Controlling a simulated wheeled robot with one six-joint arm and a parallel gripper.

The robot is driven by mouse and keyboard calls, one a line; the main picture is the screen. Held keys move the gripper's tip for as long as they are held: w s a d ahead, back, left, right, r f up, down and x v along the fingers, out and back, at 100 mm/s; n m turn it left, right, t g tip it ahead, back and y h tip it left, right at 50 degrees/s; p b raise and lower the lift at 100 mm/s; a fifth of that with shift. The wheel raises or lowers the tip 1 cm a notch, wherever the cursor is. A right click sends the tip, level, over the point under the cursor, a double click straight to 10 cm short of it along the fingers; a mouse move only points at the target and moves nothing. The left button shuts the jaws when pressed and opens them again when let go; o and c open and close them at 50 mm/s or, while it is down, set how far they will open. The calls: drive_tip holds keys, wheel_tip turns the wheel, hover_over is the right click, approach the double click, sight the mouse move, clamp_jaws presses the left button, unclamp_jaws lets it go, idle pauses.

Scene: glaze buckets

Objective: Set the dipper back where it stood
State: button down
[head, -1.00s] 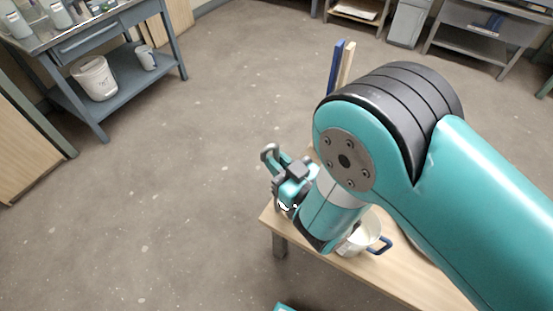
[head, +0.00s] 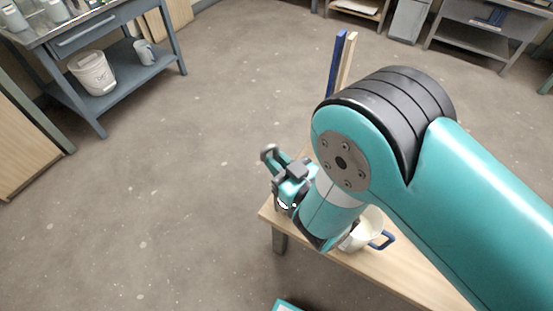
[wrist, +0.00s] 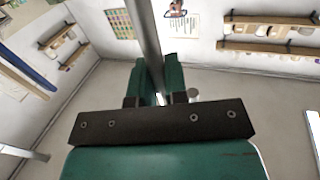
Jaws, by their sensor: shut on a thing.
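My gripper (wrist: 158,68) is shut on a grey metal rod (wrist: 146,35), which looks like the dipper's handle. The rod runs up out of the wrist view, so its far end is hidden there. In the head view my teal wrist and gripper (head: 278,168) hang by the left edge of the wooden table, and my arm covers much of that area. A small white-and-dark shape (head: 284,206) shows just under the gripper; I cannot tell what it is. A cream bucket (head: 370,226) with a blue handle stands on the table, partly behind my arm.
A blue slat (head: 336,65) and a wooden slat (head: 347,62) rise behind my arm. A grey-blue workbench (head: 95,28) at upper left holds a white bucket (head: 92,72) and a jug (head: 145,51) on its lower shelf. The floor left of the table is clear.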

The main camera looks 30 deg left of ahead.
drive_tip(key=shift+f, duration=0.2)
drive_tip(key=c, duration=1.6)
unclamp_jaws()
drive_tip(key=o, duration=1.3)
drive_tip(key=shift+f+b, duration=0.1)
drive_tip(key=shift+b, duration=0.2)
